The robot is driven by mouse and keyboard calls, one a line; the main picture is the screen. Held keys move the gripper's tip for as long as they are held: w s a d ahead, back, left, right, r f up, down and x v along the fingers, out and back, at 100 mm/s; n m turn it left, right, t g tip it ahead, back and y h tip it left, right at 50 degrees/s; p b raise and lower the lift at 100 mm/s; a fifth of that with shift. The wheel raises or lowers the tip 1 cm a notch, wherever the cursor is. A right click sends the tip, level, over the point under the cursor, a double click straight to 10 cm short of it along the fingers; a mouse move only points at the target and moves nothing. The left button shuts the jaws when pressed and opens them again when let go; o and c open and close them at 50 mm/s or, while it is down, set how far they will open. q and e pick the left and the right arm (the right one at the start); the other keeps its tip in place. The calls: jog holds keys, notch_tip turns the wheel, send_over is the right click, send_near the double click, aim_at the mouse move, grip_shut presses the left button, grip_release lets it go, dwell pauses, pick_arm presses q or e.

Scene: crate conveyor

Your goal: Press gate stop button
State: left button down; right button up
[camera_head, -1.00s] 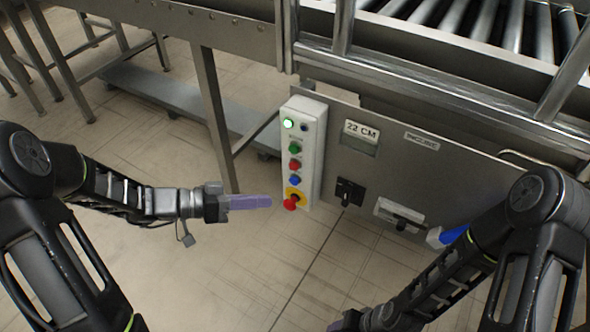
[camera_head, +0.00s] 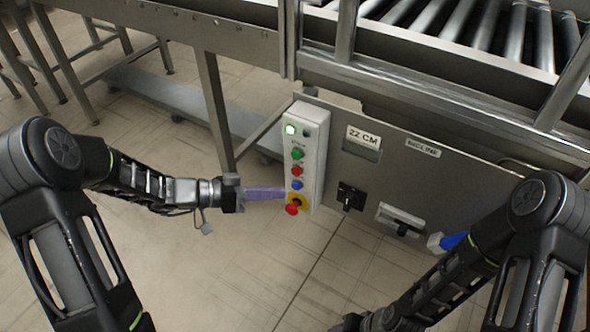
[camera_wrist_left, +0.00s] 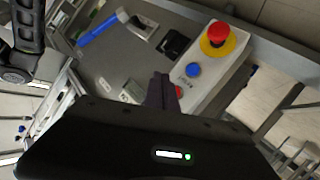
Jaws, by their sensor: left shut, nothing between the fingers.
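A white control box (camera_head: 319,150) stands on the left end of the grey panel. Down its face are a lit green lamp (camera_head: 290,130), a green button (camera_head: 298,154), a red button (camera_head: 296,170), a blue button (camera_head: 296,185) and a red mushroom button on yellow (camera_head: 292,209). My left gripper (camera_head: 284,193) is shut and empty, its purple fingertips at the box's left edge near the blue button's height. In the left wrist view the fingers (camera_wrist_left: 160,92) overlap the box near the red button (camera_wrist_left: 178,91); contact cannot be told. My right gripper (camera_head: 349,323) is mostly cut off at the bottom.
Open floor (camera_head: 230,270) lies in front.

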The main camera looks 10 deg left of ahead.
aim_at(296, 172)
pick_arm(q)
jog(key=shift+w+d+b, duration=0.25)
jog(key=shift+w, duration=0.4)
jog(key=shift+w+d+b, duration=0.3)
jog(key=shift+w, duration=0.3)
jog(key=shift+w+d+b, duration=0.25)
jog(key=shift+w, duration=0.4)
dwell(0.6)
jog(key=shift+w+d+b, duration=0.1)
jog(key=shift+w+b, duration=0.3)
jog(key=shift+b, duration=0.3)
